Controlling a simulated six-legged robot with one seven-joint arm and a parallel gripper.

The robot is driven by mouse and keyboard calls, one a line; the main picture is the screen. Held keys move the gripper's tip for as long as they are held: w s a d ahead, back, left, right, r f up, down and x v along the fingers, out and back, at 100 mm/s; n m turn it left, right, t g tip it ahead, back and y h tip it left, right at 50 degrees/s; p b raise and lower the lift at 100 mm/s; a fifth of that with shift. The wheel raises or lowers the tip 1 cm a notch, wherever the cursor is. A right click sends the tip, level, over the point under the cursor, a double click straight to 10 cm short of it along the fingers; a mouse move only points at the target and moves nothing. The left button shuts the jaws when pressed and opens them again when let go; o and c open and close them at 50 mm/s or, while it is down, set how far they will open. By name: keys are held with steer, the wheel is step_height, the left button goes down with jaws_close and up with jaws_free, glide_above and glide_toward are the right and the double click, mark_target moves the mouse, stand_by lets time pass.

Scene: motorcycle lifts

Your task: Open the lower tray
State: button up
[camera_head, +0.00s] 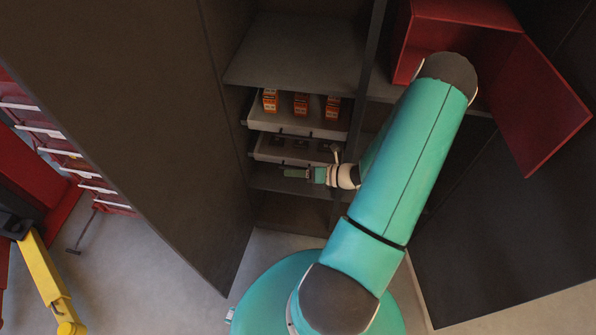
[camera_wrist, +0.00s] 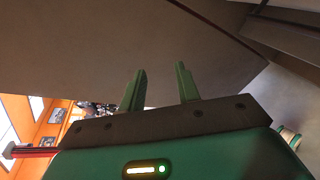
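The lower tray (camera_head: 264,154) is a pale shallow drawer in the dark cabinet, with small dark items inside. The upper tray (camera_head: 262,121) sits just above it and holds three orange boxes. Both trays appear to stick out a little from the cabinet. My gripper (camera_head: 292,173) is just below and in front of the lower tray's front edge in the head view; I cannot tell whether it touches. In the wrist view my gripper (camera_wrist: 160,68) has two green fingers apart with nothing between them. The tray is not recognisable in the wrist view.
A large open cabinet door (camera_head: 150,110) stands left of the trays, and its broad surface (camera_wrist: 100,45) fills much of the wrist view. A red box with an open door (camera_head: 540,100) is at upper right. A red tool rack (camera_head: 75,160) and yellow arm (camera_head: 45,275) are left.

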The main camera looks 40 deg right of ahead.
steer(key=s+d+f+m+t+h, duration=0.25)
steer(key=f+m+h, duration=0.25)
steer(key=f+m, duration=0.3)
steer(key=s+d+f+m+t+h, duration=0.1)
steer(key=s+d+f+m+h, duration=0.35)
steer(key=m, duration=0.45)
steer(key=w+d+f, duration=0.1)
steer(key=w+f, duration=0.2)
steer(key=w, duration=1.2)
steer(key=shift+h, duration=0.25)
jaws_close()
